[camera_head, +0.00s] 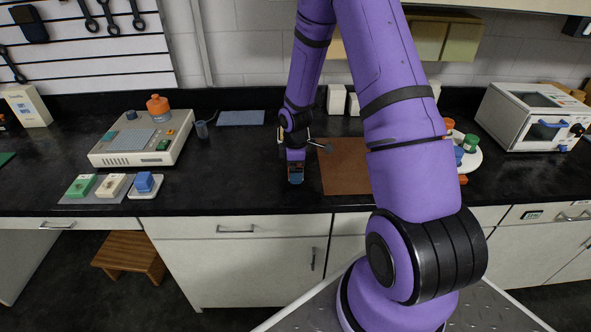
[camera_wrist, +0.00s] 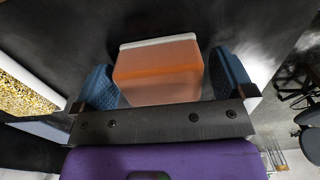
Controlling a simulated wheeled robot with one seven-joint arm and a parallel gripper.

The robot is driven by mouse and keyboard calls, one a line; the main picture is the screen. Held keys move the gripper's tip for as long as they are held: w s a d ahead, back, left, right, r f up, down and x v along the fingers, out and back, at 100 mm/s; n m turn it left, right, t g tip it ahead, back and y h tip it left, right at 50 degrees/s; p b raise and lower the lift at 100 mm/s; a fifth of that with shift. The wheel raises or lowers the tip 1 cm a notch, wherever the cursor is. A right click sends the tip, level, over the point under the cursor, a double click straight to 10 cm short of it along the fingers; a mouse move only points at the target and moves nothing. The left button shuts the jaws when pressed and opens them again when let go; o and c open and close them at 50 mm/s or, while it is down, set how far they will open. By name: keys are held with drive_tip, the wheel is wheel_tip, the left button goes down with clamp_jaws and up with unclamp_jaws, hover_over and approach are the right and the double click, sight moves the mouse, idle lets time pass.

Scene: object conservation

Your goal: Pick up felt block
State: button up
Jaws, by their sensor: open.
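An orange block (camera_wrist: 158,72) with a pale strip along its far edge lies between my fingers in the wrist view; it seems to be the felt block. My gripper (camera_wrist: 163,88) is open, with a blue pad on each side of the block. A gap shows by the right pad; whether the left pad touches cannot be told. In the head view my gripper (camera_head: 296,176) points down, low over the black counter near its front edge, just left of a brown board (camera_head: 345,178). There the block is mostly hidden by my gripper.
A beige device (camera_head: 140,138) stands left, with an orange-capped bottle (camera_head: 158,106) behind it. A grey mat (camera_head: 73,198) with green and white blocks and a tray with a blue block (camera_head: 145,182) are front left. A white oven (camera_head: 525,117) stands right. Counter left of my gripper is clear.

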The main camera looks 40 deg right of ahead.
drive_tip(key=shift+f, duration=0.3)
drive_tip(key=shift+c, duration=0.5)
drive_tip(key=c, duration=0.8)
drive_tip(key=shift+c, duration=0.2)
drive_tip(key=shift+r, duration=0.15)
drive_tip(key=shift+r, duration=0.6)
wheel_tip(320, 180, up, 2)
drive_tip(key=shift+r, duration=0.2)
drive_tip(key=s+d, duration=0.2)
drive_tip(key=s, duration=0.2)
drive_tip(key=s+d, duration=0.3)
drive_tip(key=s, duration=0.2)
drive_tip(key=s+d+r, duration=0.1)
drive_tip(key=s+d, duration=0.1)
drive_tip(key=s, duration=0.3)
drive_tip(key=shift+s+d, duration=0.15)
drive_tip(key=shift+d, duration=0.05)
